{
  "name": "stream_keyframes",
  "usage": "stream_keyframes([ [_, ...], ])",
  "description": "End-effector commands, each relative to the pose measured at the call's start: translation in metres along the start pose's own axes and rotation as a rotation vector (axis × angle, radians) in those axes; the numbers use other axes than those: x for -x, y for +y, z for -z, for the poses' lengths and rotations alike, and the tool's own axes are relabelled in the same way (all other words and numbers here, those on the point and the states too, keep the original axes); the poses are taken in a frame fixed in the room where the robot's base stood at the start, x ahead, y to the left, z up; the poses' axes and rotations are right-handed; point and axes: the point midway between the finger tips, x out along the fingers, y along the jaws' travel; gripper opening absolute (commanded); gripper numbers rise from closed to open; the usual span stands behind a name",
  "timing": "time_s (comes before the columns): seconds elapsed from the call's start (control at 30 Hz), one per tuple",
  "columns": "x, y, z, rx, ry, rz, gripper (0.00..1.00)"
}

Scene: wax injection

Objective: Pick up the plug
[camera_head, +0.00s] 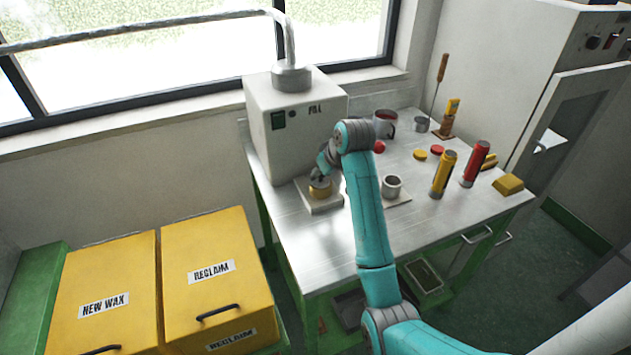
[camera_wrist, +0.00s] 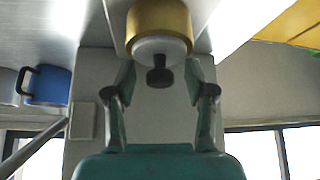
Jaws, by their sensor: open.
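The plug appears to be the dark knob on a pale disc (camera_wrist: 160,72) at the end of a brass cylinder (camera_wrist: 160,22) in the wrist view. In the head view the brass cylinder (camera_head: 320,188) stands on the pale base (camera_head: 322,205) in front of the white machine. My gripper (camera_wrist: 160,82) is open, with one finger on each side of the knob and visible gaps between. In the head view my gripper (camera_head: 322,170) is just above the cylinder and hides most of the plug.
The white machine (camera_head: 270,130) stands close behind my gripper. A metal cup (camera_head: 392,186) is to the right, beyond my arm. A yellow cylinder (camera_head: 443,174) and a red cylinder (camera_head: 475,164) stand farther right. The front of the steel table (camera_head: 340,255) is clear.

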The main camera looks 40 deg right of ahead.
Motion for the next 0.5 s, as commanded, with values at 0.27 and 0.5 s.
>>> stream_keyframes([
  [0.27, 0.0, -0.0001, 0.0001, 0.0, -0.001, 0.0, 0.24],
  [0.5, -0.0006, -0.0002, -0.0005, 0.0, -0.002, 0.001, 0.0],
])
